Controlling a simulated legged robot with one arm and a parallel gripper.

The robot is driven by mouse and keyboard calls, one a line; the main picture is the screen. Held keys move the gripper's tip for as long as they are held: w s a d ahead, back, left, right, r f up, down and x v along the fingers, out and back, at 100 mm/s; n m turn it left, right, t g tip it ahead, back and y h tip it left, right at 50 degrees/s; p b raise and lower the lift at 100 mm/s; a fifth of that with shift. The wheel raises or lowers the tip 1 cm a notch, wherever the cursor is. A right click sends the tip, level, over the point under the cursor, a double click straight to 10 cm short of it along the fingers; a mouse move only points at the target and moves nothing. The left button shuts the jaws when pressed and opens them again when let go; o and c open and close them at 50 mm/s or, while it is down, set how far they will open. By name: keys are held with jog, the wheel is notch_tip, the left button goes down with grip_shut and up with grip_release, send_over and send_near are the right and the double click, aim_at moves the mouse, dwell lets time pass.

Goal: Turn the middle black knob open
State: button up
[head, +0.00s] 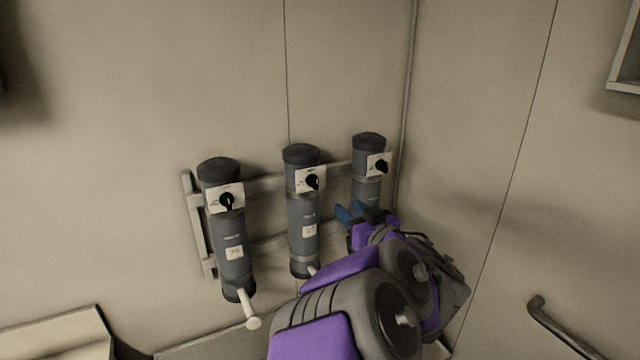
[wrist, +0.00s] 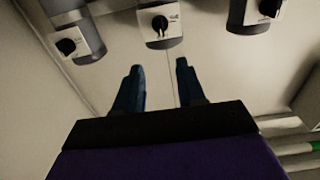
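The middle black knob (head: 312,182) sits on a white plate near the top of the middle grey cylinder (head: 303,225). In the wrist view the middle knob (wrist: 159,23) is at the top centre, beyond the fingertips. My gripper (head: 352,212) is to the right of and below the middle knob in the head view, in front of the lower part of the right cylinder. In the wrist view my gripper (wrist: 158,75) has its two blue fingers apart with nothing between them. It does not touch the knob.
The left cylinder (head: 230,235) and right cylinder (head: 368,145) carry similar black knobs, left (head: 227,201) and right (head: 382,166). All are mounted on a wall rack (head: 265,184). A pale handle (head: 252,312) sticks out below the left cylinder. A rail (head: 560,325) is at lower right.

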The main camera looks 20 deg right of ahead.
aim_at(317, 181)
jog(key=w, duration=0.5)
jog(key=w+b, duration=0.1)
jog(key=w, duration=0.9)
jog(key=shift+w+a+b, duration=0.2)
jog(key=shift+a+b, duration=0.15)
jog(key=shift+b, duration=0.05)
grip_shut()
